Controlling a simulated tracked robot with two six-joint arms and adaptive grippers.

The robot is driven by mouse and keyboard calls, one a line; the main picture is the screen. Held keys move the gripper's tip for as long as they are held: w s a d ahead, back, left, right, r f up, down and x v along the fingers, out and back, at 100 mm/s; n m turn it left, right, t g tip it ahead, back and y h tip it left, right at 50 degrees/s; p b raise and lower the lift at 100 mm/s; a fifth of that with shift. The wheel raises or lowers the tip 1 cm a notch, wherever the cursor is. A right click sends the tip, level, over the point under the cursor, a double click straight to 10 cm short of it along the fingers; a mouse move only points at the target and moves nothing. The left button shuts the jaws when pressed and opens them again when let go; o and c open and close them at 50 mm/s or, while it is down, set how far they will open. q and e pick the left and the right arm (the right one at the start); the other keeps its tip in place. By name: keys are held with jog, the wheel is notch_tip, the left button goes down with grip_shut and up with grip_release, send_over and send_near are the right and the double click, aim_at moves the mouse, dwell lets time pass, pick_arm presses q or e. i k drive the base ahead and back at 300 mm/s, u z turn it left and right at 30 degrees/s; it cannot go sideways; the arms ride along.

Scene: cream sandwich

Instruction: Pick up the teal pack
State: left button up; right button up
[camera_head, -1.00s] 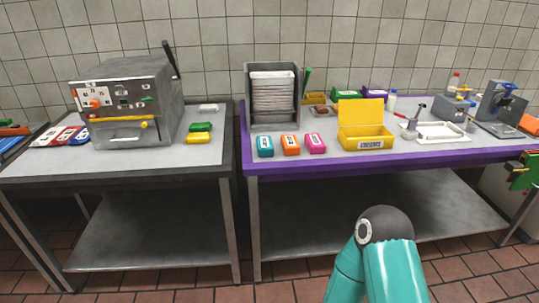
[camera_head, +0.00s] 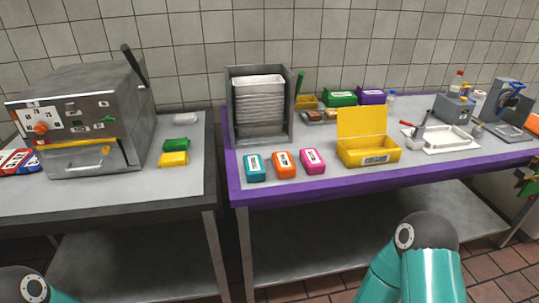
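The teal pack (camera_head: 254,167) lies near the front left of the purple-edged table (camera_head: 350,189). It has a white label on it. An orange pack (camera_head: 285,164) and a pink pack (camera_head: 312,161) lie in a row to its right. Teal and grey arm parts of mine show at the bottom right and in the bottom left corner. Neither gripper can be seen, and nothing touches the teal pack.
A metal holder of stacked trays (camera_head: 259,107) stands behind the packs. An open yellow box (camera_head: 367,151) stands to their right. A grey machine (camera_head: 83,116), a green pack (camera_head: 176,145) and a yellow pack (camera_head: 173,159) sit on the left table.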

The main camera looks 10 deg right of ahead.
aim_at(255, 171)
jog(key=u, duration=0.05)
jog(key=i, duration=0.9)
jog(key=u, duration=0.5)
